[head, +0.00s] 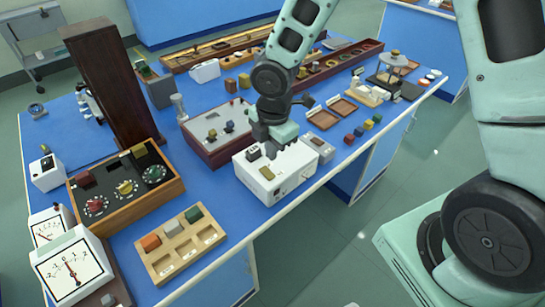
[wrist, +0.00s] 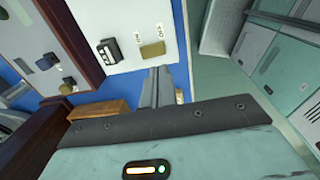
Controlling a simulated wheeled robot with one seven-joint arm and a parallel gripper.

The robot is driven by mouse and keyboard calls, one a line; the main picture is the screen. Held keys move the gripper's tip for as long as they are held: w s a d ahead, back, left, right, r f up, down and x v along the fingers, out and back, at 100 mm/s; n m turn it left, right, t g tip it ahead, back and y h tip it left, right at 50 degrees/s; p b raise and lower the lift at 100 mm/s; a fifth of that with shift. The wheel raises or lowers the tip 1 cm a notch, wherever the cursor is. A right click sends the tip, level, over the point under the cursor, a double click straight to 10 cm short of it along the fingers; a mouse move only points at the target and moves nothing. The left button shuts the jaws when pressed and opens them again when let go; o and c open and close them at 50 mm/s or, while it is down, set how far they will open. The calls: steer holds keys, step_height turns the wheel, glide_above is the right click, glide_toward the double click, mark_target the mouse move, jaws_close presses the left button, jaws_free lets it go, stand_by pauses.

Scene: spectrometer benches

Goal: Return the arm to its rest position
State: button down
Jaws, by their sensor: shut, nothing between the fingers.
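My arm reaches in from the top of the head view, over the blue bench (head: 225,245). My gripper (head: 270,146) is just above the back edge of a white box (head: 290,175) with a black switch and a brass plate. In the wrist view my gripper's fingers (wrist: 160,73) are together and empty, close beside the white box (wrist: 150,20). The black switch (wrist: 109,50) and brass plate (wrist: 153,50) show there. I cannot tell whether the fingertips touch the box.
Close by are a brown-sided grey panel box (head: 215,130), small wooden trays (head: 322,119) and colored blocks (head: 360,131). A wooden sorting tray (head: 180,245), a dial box (head: 125,190) and meters (head: 70,268) stand at left. A tall brown column (head: 105,85) rises behind. Open floor (head: 400,165) lies right.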

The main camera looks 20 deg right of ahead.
step_height(320, 180, up, 7)
steer(key=s, duration=0.1)
steer(key=shift+f, duration=0.2)
steer(key=s+a+r+m, duration=0.2)
steer(key=s+r+m, duration=0.1)
steer(key=s+m, duration=0.4)
steer(key=s+a+r+m, duration=0.3)
steer(key=s+m, duration=0.4)
steer(key=s, duration=0.6)
steer(key=shift+r+g, duration=0.4)
steer(key=shift+r, duration=0.25)
steer(key=shift+a, duration=0.2)
